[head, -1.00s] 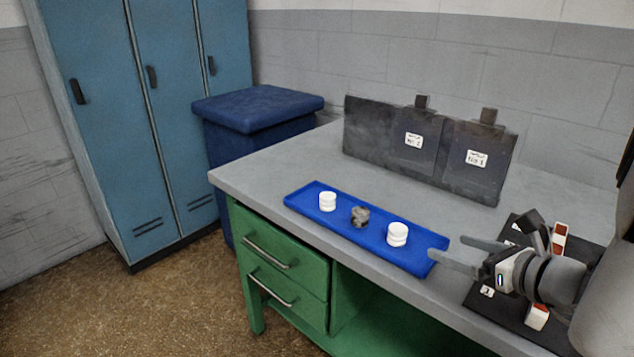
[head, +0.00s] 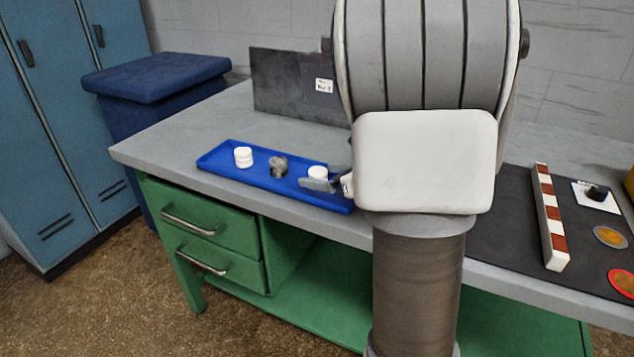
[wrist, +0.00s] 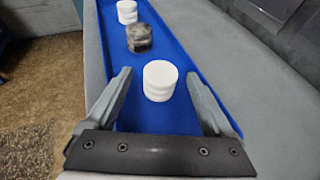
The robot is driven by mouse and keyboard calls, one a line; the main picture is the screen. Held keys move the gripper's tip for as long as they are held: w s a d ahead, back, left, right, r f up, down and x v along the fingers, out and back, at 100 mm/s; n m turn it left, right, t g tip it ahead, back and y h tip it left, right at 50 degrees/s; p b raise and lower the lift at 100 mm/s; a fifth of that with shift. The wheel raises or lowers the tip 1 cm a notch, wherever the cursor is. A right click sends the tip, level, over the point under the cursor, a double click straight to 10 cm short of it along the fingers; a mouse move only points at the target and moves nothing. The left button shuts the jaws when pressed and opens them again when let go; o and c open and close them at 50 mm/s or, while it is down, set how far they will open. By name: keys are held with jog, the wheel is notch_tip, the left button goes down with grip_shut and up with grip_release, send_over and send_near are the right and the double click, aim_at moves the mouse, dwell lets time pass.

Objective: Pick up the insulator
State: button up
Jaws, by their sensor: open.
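A blue tray (head: 222,167) lies on the workbench. In it are two white ribbed cylinders that look like insulators, with a dark grey lump (head: 278,166) between them. The left white insulator (head: 243,157) stands clear of my gripper. The right white insulator (head: 318,172) is partly covered by my gripper (head: 325,184) in the head view. In the wrist view my gripper (wrist: 168,105) is open, with one finger on each side of the near insulator (wrist: 160,81). No contact shows. The dark lump (wrist: 139,38) and the other insulator (wrist: 127,12) lie farther along the tray.
My arm hides the middle of the bench in the head view. A grey panel (head: 285,85) stands at the back. A black mat (head: 510,235) with a red-and-white bar (head: 550,218) lies to the right. A blue bin (head: 160,80) stands beyond the bench's left end.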

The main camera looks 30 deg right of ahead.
jog(key=shift+x, duration=1)
jog(key=shift+c, duration=0.2)
jog(key=shift+r, duration=0.1)
grip_shut()
